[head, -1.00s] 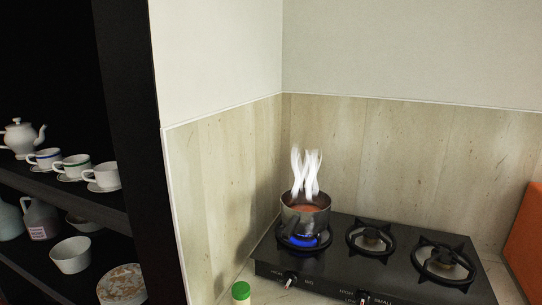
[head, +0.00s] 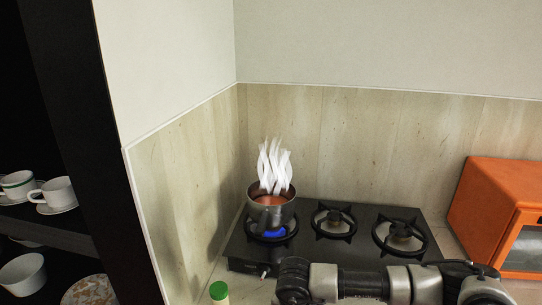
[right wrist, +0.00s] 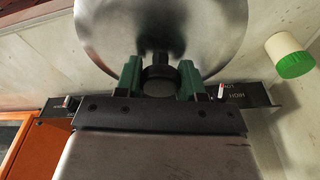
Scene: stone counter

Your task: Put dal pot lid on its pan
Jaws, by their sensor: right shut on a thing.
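The pan (head: 271,210) is a small metal pot with reddish-orange dal in it, upright on the left burner over a blue flame. White steam rises from it and no lid is on it. My right gripper (right wrist: 159,80) is shut on the dark knob of the round metal lid (right wrist: 215,25), which fills the top of the right wrist view. The lid does not show in the head view, where only links of my right arm appear at the bottom. My left gripper is not in view.
The black stove (head: 340,250) has two empty burners right of the pan. An orange oven (head: 490,215) stands at the right. A green-capped jar (head: 219,293) is at the stove's front left; dark shelves (head: 60,232) with cups are further left. Walls close the corner behind the pan.

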